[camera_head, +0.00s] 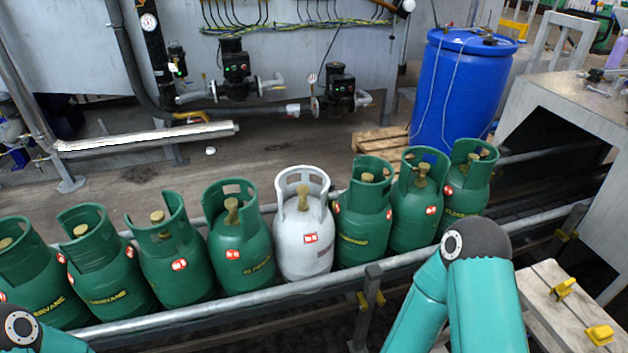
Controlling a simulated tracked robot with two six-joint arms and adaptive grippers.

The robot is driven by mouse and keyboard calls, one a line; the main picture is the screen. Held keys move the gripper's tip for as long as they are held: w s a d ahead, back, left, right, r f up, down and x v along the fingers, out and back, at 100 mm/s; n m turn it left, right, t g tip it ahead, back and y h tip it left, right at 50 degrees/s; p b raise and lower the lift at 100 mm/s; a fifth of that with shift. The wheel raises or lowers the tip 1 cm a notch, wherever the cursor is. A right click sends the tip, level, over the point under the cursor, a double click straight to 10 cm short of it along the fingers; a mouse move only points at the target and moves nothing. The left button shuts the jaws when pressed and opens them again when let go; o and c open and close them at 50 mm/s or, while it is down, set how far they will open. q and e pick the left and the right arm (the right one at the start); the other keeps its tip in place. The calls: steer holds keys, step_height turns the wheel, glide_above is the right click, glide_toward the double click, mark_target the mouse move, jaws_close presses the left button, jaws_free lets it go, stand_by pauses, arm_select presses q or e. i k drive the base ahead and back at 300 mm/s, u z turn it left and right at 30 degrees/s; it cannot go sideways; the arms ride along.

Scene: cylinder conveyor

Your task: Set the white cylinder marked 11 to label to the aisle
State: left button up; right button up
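The white cylinder (298,256) stands upright in a row of green cylinders on the conveyor, near the middle of the row. Its open collar faces up around a brass valve, and a small red-and-white label is on its front; I cannot read the marking for sure. Green cylinders stand close on both sides, one to its left (240,248) and one to its right (362,225). Only teal links of my arms show at the bottom right and the bottom left corner. Neither of my grippers is in view.
A metal rail (250,303) runs along the near side of the row. Behind it lies open grey floor (130,185). A blue drum (457,95) stands on a wooden pallet (378,140) at the back right. A metal housing (570,95) covers the conveyor's right end.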

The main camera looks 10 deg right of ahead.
mark_target(304, 226)
steer(key=z, duration=0.2)
steer(key=i, duration=1.05)
steer(key=u, duration=0.4)
